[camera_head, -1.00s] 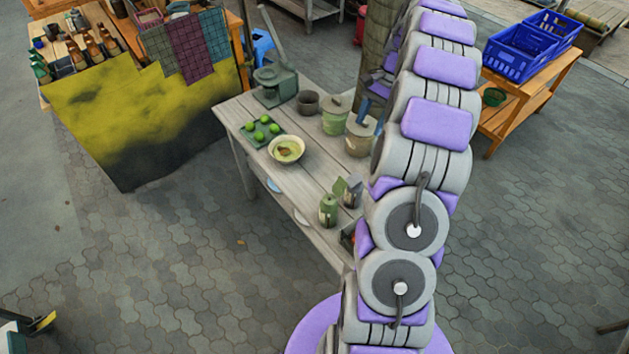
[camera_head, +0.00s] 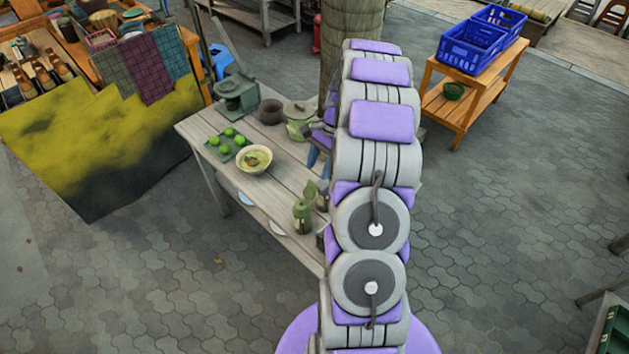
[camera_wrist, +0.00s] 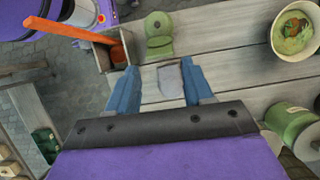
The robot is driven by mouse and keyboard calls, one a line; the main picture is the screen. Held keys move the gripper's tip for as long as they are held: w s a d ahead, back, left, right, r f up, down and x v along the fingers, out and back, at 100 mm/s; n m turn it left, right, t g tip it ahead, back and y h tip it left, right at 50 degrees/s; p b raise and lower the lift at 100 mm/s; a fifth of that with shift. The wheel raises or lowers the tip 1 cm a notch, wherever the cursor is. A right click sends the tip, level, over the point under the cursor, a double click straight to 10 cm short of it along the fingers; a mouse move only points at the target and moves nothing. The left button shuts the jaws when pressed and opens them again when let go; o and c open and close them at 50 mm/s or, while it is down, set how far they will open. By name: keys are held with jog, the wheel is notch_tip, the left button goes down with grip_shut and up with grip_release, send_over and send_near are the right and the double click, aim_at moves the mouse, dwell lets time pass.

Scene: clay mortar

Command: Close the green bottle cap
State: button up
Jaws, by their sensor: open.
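The green bottle (camera_head: 302,217) stands on the near part of the wooden table in the head view. A green flap, seemingly its cap, stands raised beside its top, so the cap looks open. In the wrist view a green bottle (camera_wrist: 158,27) shows at the top middle, beyond my fingertips. My gripper (camera_wrist: 160,66) is open, its two blue fingers spread apart. A pale grey object (camera_wrist: 171,80) shows below, between the fingers; I cannot tell whether they touch it. In the head view my arm hides most of the gripper.
The table (camera_head: 287,174) also holds a bowl (camera_head: 254,159), a tray of limes (camera_head: 222,151), a dark mortar (camera_head: 271,111) and a lidded pot (camera_head: 299,117). In the wrist view an orange stick (camera_wrist: 70,31) leans from a wooden box at left. Blue crates (camera_head: 472,47) stand apart at right.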

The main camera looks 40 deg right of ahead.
aim_at(311, 190)
jog(key=shift+b+x, duration=0.35)
jog(key=shift+x, duration=2.35)
jog(key=shift+c, duration=0.3)
grip_shut()
